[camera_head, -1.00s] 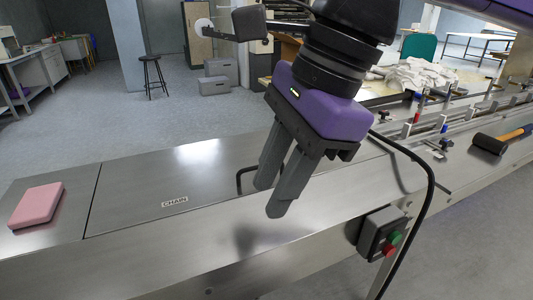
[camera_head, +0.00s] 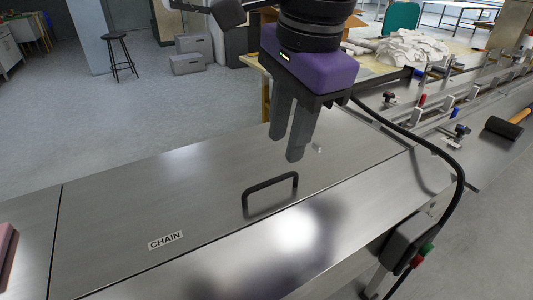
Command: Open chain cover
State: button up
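The chain cover (camera_head: 165,205) is a flat steel lid on the machine top, lying closed, with a label reading CHAIN (camera_head: 166,240). Its black bar handle (camera_head: 270,187) stands up near the right part of the lid. My gripper (camera_head: 285,148) points down above and beyond the handle, a little to its right in the picture. Its two grey fingers look slightly apart with nothing between them. The handle is in full view and apart from the fingers.
A pink block (camera_head: 7,250) lies at the left edge. A control box with green and red buttons (camera_head: 422,255) hangs on the front side, with a black cable curving above it. A mallet (camera_head: 505,128) lies on the machine at right. The lid's left part is clear.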

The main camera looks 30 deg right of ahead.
aim_at(277, 178)
jog(key=shift+w+f+b, duration=0.25)
jog(key=shift+w+f, duration=0.05)
jog(key=shift+f, duration=0.95)
jog(key=shift+w+f+b, duration=0.25)
jog(key=shift+f, duration=1.05)
jog(key=shift+w+f+b, duration=0.25)
jog(key=shift+w+f, duration=0.05)
jog(key=shift+f, duration=0.95)
grip_shut()
